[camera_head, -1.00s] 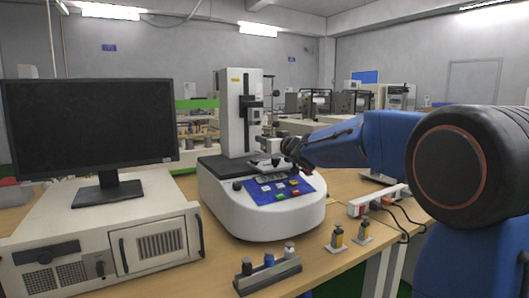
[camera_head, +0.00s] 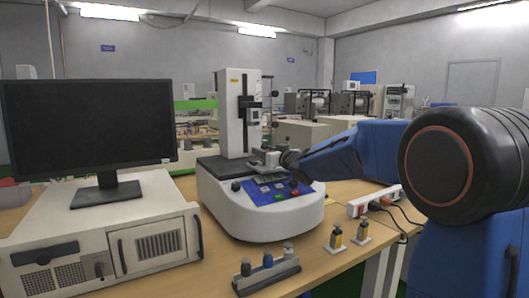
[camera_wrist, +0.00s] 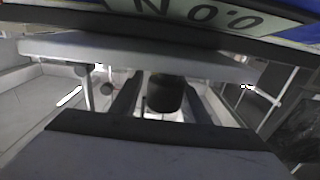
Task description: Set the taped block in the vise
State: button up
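The white test machine (camera_head: 262,222) stands on the bench with its tall column (camera_head: 231,112). My gripper (camera_head: 266,158) is low over the machine's base, in front of the column and behind the blue control panel (camera_head: 270,192). Pale grey parts sit at its tip, and I cannot tell the vise from the gripper there. In the wrist view a dark round part (camera_wrist: 163,95) lies between two dark bars, with pale plates above and below. The finger gap is unclear. I cannot make out a taped block in either view.
A grey rack (camera_head: 268,277) with several small dark, blue and grey pieces stands at the front. Two small yellow-brown pieces stand right of it (camera_head: 336,237). A monitor (camera_head: 90,130) on a beige case (camera_head: 100,245) fills the left. A power strip (camera_head: 375,200) lies right.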

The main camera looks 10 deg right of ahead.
jog(key=shift+r, duration=0.2)
jog(key=v, duration=1.2)
jog(key=s+d+f+m+g+h, duration=0.1)
jog(key=s+d+f+g+h, duration=0.1)
jog(key=s+d+f+h, duration=0.3)
jog(key=s+f+m+g, duration=0.1)
jog(key=s+f+m, duration=0.1)
jog(key=s, duration=0.6)
jog(key=s+d+f+m+g+h, duration=0.1)
jog(key=s+d+f+g+h, duration=0.1)
jog(key=s+d+f+h, duration=0.3)
jog(key=s+a+f+g+y, duration=0.1)
jog(key=s+a+f+g, duration=0.1)
jog(key=s+f, duration=0.3)
jog(key=s+a+f+g+y, duration=0.2)
jog(key=s+f, duration=0.3)
jog(key=s, duration=0.8)
jog(key=s+a+f+g+y, duration=0.1)
jog(key=s+a+f+g, duration=0.1)
jog(key=s+f, duration=0.3)
jog(key=s+g, duration=0.1)
jog(key=s, duration=0.3)
jog(key=shift+a, duration=0.4)
